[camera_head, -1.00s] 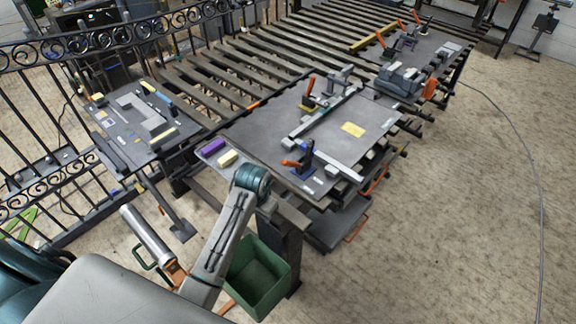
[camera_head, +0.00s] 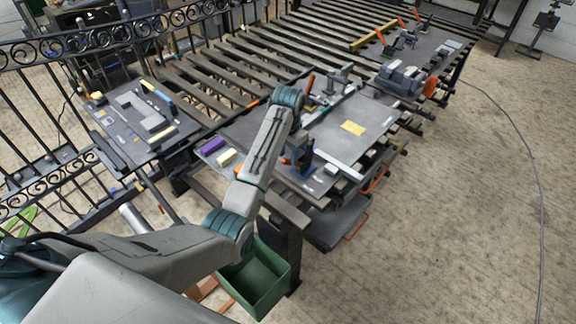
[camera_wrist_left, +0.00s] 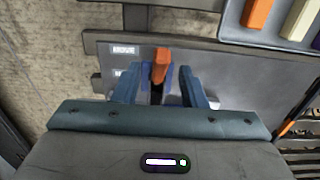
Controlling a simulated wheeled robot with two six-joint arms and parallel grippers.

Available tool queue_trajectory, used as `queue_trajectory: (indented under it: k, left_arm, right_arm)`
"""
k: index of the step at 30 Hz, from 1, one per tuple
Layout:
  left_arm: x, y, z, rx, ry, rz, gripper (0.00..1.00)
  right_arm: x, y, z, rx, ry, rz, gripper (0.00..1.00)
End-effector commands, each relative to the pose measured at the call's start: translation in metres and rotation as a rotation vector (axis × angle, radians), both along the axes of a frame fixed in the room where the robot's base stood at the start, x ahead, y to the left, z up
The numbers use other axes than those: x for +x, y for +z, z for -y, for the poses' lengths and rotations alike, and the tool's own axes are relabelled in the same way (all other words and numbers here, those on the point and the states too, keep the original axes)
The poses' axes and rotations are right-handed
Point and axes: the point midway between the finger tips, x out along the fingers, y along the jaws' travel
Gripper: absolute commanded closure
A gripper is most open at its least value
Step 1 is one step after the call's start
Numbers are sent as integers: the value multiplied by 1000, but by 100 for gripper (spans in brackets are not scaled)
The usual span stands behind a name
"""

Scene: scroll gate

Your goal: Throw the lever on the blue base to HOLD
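The blue base (camera_head: 304,163) stands near the front edge of the grey table plate in the head view, partly covered by my left arm. In the left wrist view, its orange lever handle (camera_wrist_left: 160,66) stands between the two fingers of my left gripper (camera_wrist_left: 159,72). The fingers are apart, one on each side of the handle, with gaps visible. Part of the blue base (camera_wrist_left: 147,78) shows behind the handle. White labels (camera_wrist_left: 123,50) lie beside it on the plate, too small to read surely. My right gripper is not in view.
A second orange-handled lever (camera_head: 309,85) stands farther back on the plate. A small tray (camera_wrist_left: 235,25) with loose blocks lies nearby. A yellow label (camera_head: 353,128) is on the plate. A green bin (camera_head: 262,288) stands below the table. Floor to the right is open.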

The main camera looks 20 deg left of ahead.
Motion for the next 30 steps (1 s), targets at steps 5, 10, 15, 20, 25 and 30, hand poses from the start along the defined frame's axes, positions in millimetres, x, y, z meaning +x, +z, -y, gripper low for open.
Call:
queue_trajectory:
  k: [5, 10, 15, 20, 25, 30]
  left_arm:
    - [-1, -28, 0, 0, 0, -2, 62]
    - [0, -48, 0, 1, 0, 1, 62]
    - [0, -56, 0, 0, 0, 3, 62]
    - [0, -56, 0, 0, 0, 3, 62]
    - [0, -56, 0, 0, 1, 3, 85]
    - [0, -56, 0, 0, 1, 3, 100]
  right_arm:
    - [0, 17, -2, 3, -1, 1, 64]
    - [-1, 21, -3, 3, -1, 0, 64]
    - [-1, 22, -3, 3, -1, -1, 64]
    - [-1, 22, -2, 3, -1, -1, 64]
    - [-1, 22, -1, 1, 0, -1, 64]
    - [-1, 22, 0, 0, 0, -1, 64]
